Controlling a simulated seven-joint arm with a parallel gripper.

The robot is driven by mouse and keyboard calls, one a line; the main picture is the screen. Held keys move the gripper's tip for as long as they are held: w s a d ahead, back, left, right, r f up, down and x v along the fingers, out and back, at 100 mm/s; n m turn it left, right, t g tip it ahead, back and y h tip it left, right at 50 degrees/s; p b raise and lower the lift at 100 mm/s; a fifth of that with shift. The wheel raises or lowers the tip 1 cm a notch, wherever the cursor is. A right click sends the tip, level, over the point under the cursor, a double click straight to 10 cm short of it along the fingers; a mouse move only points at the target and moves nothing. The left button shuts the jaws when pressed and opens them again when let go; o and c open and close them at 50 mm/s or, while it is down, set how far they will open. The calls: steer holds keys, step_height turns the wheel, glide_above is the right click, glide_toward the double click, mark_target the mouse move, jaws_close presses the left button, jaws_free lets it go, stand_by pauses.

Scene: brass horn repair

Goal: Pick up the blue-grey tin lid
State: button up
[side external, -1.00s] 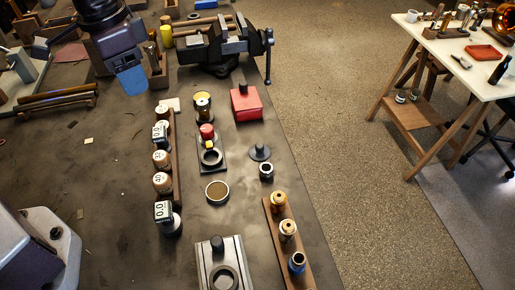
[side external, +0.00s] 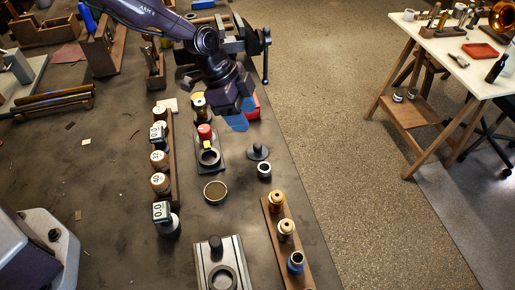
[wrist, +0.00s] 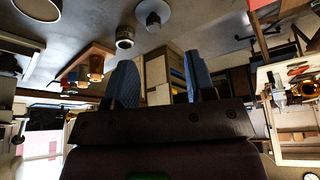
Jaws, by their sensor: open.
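The tin lid (side external: 258,152) is a dark grey disc with an upright knob. It lies on the dark bench, near its right edge in the side view.
A small dark-rimmed cylinder (side external: 264,170) stands close beside the lid. A black plate with a ring (side external: 209,158) lies left of the lid. A wooden rack (side external: 282,235) holds brass pieces nearer the camera. A vise stands behind.

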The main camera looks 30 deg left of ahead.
mark_target(257, 145)
steer(key=x, duration=0.5)
steer(key=s+x, duration=0.1)
steer(key=x, duration=0.1)
steer(key=shift+w+f, duration=0.1)
steer(key=shift+f, duration=0.1)
steer(key=shift+w+d+f, duration=0.1)
steer(key=shift+d+f, duration=0.15)
steer(key=shift+f, duration=0.25)
jaws_close()
